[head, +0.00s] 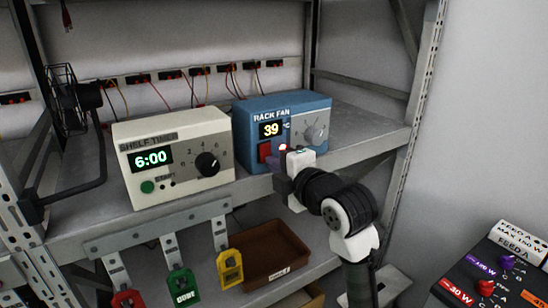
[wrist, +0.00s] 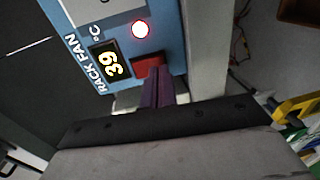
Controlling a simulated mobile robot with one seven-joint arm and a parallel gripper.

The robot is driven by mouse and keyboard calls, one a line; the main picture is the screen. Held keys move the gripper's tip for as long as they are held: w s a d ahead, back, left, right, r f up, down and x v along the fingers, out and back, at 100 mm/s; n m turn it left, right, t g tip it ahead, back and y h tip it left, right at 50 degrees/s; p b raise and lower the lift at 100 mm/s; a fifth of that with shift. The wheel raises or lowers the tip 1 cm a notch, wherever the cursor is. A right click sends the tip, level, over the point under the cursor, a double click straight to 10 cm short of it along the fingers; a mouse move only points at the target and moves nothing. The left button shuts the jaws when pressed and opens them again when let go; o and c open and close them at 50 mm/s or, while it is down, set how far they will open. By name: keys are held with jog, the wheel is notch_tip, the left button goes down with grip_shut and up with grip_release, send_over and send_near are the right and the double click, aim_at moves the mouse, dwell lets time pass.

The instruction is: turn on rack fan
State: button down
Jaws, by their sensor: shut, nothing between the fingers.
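The blue rack fan unit (head: 250,130) stands on the shelf, its display (head: 270,129) reading 39 °C. It has a grey knob (head: 316,131) on the right and a red switch (head: 264,150) below the display. A small round lamp (head: 283,147) glows red; in the wrist view the lamp (wrist: 140,29) looks white with a red rim. My gripper (head: 283,160) is shut and empty in front of the unit's lower front. In the wrist view its purple fingertips (wrist: 156,75) overlap the red switch (wrist: 150,67); I cannot tell whether they touch it.
A cream shelf timer (head: 170,165) reading 6:00 stands left of the unit. Red, green and yellow tags (head: 230,268) hang below the shelf edge, by a brown tray (head: 265,255). A dark feed panel (head: 490,275) is at lower right. Cables run along the back wall.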

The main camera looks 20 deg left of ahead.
jog(key=shift+w+a+f, duration=0.1)
jog(key=shift+w+a, duration=0.15)
jog(key=shift+a, duration=0.05)
jog(key=shift+w+a+y+b, duration=0.15)
jog(key=shift+y+b, duration=0.15)
jog(key=shift+b, duration=0.45)
jog(key=shift+f, duration=0.15)
